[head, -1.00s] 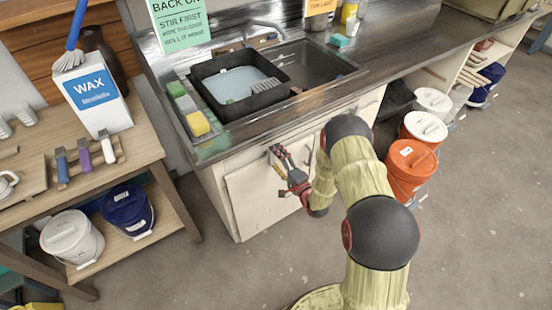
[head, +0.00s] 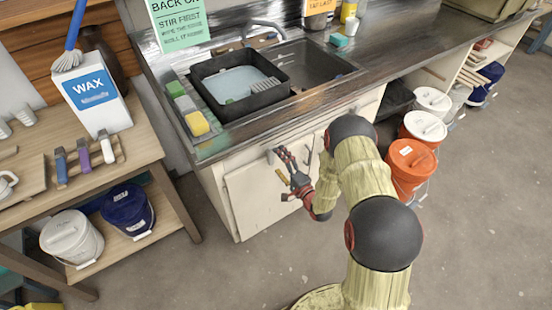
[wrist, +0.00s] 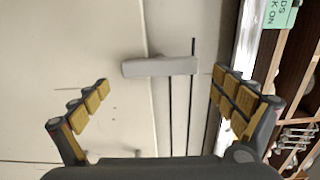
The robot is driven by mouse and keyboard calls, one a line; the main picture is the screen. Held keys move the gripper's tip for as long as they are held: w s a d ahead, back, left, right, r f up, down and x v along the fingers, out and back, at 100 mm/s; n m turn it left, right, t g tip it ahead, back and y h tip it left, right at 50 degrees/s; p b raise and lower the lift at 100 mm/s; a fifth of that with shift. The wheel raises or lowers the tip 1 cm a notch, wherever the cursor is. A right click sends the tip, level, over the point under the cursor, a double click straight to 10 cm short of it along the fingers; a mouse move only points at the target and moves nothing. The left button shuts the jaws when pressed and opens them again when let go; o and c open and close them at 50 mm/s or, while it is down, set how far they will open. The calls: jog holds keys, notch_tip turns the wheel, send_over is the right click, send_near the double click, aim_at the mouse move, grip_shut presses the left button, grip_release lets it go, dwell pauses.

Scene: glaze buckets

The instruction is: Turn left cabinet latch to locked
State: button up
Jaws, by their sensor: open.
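The left cabinet door (head: 255,200) is cream and looks shut under the sink counter. Its grey latch (head: 270,156) is small near the door's top edge in the head view. In the wrist view the latch (wrist: 160,67) is a grey bar lying crosswise over the seam at the door's edge. My gripper (head: 281,174) is in front of the door, close to the latch. In the wrist view my gripper (wrist: 160,92) is open, with its yellow-padded fingers on either side of the latch. No finger visibly touches the latch.
The counter edge (head: 290,122) overhangs the doors just above my gripper. A wooden table (head: 150,140) with buckets on its shelf stands to the left. An orange bucket (head: 410,165) stands right of my arm. The floor before the cabinet is clear.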

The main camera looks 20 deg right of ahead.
jog(key=v, duration=1)
